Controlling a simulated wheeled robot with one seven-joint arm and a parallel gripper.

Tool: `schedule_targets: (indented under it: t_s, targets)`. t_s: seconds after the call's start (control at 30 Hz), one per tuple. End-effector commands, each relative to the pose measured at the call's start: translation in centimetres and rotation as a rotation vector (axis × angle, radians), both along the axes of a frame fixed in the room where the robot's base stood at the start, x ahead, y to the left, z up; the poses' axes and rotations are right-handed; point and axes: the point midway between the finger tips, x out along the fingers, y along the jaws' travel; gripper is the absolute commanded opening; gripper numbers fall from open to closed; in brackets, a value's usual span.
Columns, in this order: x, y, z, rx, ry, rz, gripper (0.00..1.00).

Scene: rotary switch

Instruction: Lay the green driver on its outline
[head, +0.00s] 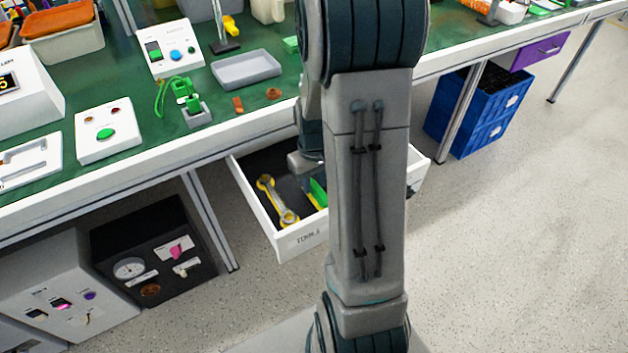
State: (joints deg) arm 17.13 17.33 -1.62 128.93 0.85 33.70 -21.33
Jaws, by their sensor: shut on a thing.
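An open white drawer (301,239) with a dark floor and a label on its front sticks out under the workbench. A green piece, which looks like the green driver (318,191), shows in it at the left edge of my arm. Some yellow shows beside it, and I cannot tell if that is its outline. My gripper (306,166) is over the drawer, mostly hidden behind my arm, and is shut on the green driver. Whether the driver touches the drawer floor is hidden.
A grey and yellow wrench (276,200) lies in the drawer's left part. Above is the green bench top (145,110) with switch boxes, a grey tray (246,69) and a green clamp-like part (187,95). A blue crate (478,110) stands on the floor at right.

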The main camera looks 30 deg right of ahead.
Motion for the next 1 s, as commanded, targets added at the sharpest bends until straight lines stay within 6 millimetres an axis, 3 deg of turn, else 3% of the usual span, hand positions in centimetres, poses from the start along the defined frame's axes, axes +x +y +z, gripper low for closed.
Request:
schedule_targets:
  t_s: [0.07, 0.1, 0.17, 0.43, 0.57, 1.0]
  targets:
    - [0.0, 0.0, -0.4, 0.000, 0.000, 0.000, 0.03]
    - [0.0, 0.0, -0.3, 0.000, 0.001, 0.000, 0.40]
    - [0.0, 0.0, -0.2, 0.000, 0.001, 0.000, 0.50]
    - [0.0, 0.0, -0.1, 0.000, 0.000, 0.000, 0.50]
    - [0.1, 0.0, 0.8, -0.001, -0.002, 0.000, 0.50]
    - [0.0, 0.0, 9.8, -0.002, -0.003, 0.000, 0.50]
